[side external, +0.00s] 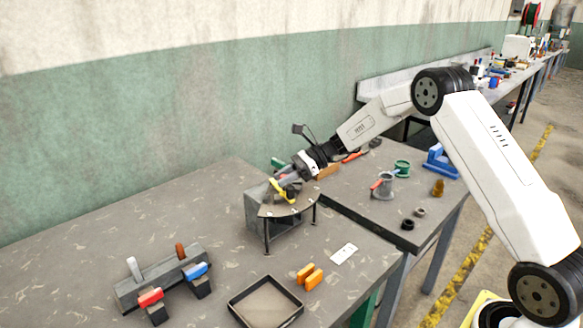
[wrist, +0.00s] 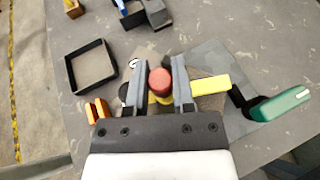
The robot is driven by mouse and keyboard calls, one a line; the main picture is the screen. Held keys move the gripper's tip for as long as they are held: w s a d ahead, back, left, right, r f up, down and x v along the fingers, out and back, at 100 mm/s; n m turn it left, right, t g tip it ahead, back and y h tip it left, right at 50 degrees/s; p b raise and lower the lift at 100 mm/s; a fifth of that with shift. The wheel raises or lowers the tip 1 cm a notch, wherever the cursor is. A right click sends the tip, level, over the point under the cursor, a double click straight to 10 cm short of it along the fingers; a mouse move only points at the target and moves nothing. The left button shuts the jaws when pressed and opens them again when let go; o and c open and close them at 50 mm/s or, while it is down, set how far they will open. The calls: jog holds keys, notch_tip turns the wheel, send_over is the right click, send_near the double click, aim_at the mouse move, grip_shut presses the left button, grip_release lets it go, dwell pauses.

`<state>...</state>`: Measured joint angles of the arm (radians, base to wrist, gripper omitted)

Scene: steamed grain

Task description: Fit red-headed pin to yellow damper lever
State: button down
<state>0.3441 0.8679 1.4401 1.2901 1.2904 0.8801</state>
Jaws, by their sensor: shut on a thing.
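My gripper (wrist: 160,88) is shut on the red-headed pin (wrist: 159,79), whose round red head shows between the two grey fingers. The yellow damper lever (wrist: 210,85) sticks out to the right of the fingers in the wrist view, and some yellow shows just below the red head. In the side external view, my gripper (side external: 284,180) is low over the grey box-shaped stand (side external: 277,215), right at the yellow lever (side external: 287,194). The pin's shank is hidden, so I cannot tell whether it sits in the lever.
A green handle (wrist: 280,105) lies to the right of the lever in the wrist view. A black-rimmed tray (side external: 240,297), orange blocks (side external: 310,276), a white card (side external: 344,254) and a rack (side external: 130,291) with coloured handles are on the table. A second table with cups stands beyond.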

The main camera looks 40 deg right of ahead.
jog(key=shift+f, duration=0.7)
dwell(2.9)
jog(key=shift+c, duration=1.9)
grip_release()
jog(key=shift+s, duration=0.1)
jog(key=shift+w+v, duration=0.2)
jog(key=shift+v, duration=3.75)
jog(key=shift+r, duration=0.15)
